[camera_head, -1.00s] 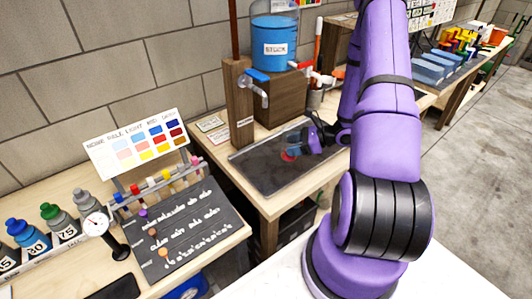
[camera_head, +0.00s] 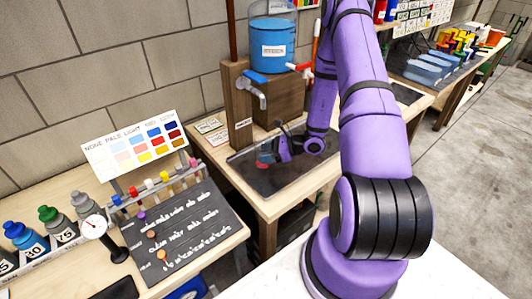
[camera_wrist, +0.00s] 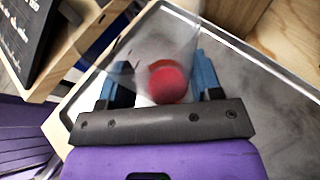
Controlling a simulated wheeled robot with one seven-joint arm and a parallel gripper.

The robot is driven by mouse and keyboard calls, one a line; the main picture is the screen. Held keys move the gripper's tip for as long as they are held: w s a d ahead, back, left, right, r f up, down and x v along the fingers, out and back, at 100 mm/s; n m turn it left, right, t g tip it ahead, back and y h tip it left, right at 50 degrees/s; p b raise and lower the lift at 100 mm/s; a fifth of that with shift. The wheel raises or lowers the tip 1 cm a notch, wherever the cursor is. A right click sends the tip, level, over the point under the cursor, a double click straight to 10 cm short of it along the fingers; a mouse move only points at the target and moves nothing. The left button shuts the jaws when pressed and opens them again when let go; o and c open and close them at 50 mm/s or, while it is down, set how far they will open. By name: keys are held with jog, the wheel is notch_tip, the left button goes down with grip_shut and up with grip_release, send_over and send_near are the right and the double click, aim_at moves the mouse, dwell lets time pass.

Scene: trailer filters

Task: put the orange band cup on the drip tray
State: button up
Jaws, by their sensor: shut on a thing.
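My gripper (camera_head: 268,157) is low over the left part of the drip tray (camera_head: 287,183), shut on a small clear cup with red in it (camera_wrist: 168,82). In the wrist view, my gripper's blue fingers (camera_wrist: 160,80) stand on either side of the red, round part. The cup's clear wall is faint, and I cannot make out an orange band. The tray's grey surface and raised rim also show in the wrist view (camera_wrist: 255,105). I cannot tell whether the cup touches the tray.
A wooden stand with a blue tap (camera_head: 252,88) rises behind the tray's left end. A blue water container (camera_head: 273,45) sits on a wooden block. The tray's front part is clear.

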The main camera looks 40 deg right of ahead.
jog(key=o, duration=0.9)
jog(key=shift+f, duration=0.1)
jog(key=shift+o, duration=0.2)
